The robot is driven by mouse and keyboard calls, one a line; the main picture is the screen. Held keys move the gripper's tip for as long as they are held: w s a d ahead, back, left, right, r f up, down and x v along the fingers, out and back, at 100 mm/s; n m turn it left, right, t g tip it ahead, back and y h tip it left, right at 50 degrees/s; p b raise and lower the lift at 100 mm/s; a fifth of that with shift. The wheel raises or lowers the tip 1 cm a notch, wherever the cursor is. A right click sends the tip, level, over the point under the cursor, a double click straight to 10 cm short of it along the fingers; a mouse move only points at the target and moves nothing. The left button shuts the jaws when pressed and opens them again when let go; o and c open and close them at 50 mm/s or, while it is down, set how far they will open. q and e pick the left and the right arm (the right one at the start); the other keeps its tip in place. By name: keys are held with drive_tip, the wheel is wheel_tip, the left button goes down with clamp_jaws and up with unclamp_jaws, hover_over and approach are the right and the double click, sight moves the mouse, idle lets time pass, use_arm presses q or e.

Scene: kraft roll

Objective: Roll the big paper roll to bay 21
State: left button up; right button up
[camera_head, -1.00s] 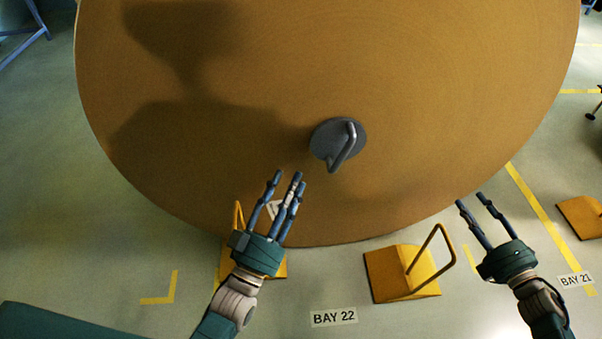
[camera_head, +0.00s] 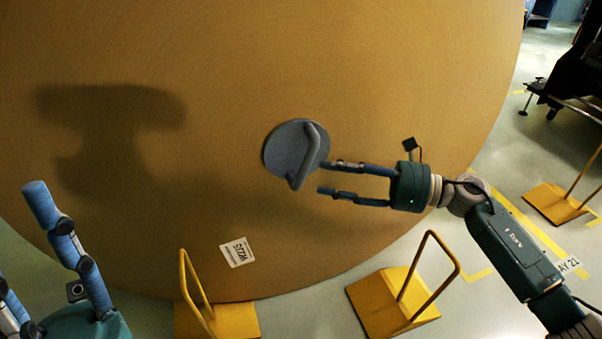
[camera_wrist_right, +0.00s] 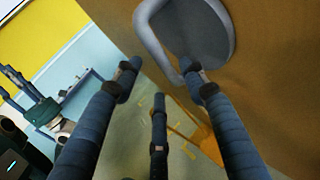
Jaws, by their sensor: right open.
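The big brown paper roll (camera_head: 380,70) stands on edge and fills most of the head view, its flat face toward me. A grey round core plate (camera_head: 283,150) with a bent bar handle (camera_head: 309,155) sits on that face; the handle also shows in the right wrist view (camera_wrist_right: 152,42). My right gripper (camera_head: 320,178) is open, its fingertips at the handle's right side and not closed on it. My left gripper (camera_head: 22,235) is at the lower left, fingers extended and apart, empty, partly out of frame. The BAY 21 floor label (camera_head: 569,264) is partly hidden by my right arm.
Yellow chocks with loop handles stand at the roll's foot, one at lower centre (camera_head: 230,322) and one to its right (camera_head: 370,303). Another yellow chock (camera_head: 552,204) stands at the right by yellow floor lines. A dark wheeled object (camera_head: 575,75) is at upper right.

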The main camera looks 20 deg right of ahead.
sight(304, 170)
drive_tip(key=x, duration=0.6)
drive_tip(key=shift+w+a+b, duration=0.1)
drive_tip(key=shift+a+b, duration=0.05)
drive_tip(key=shift+b, duration=0.2)
drive_tip(key=shift+c, duration=0.3)
clamp_jaws()
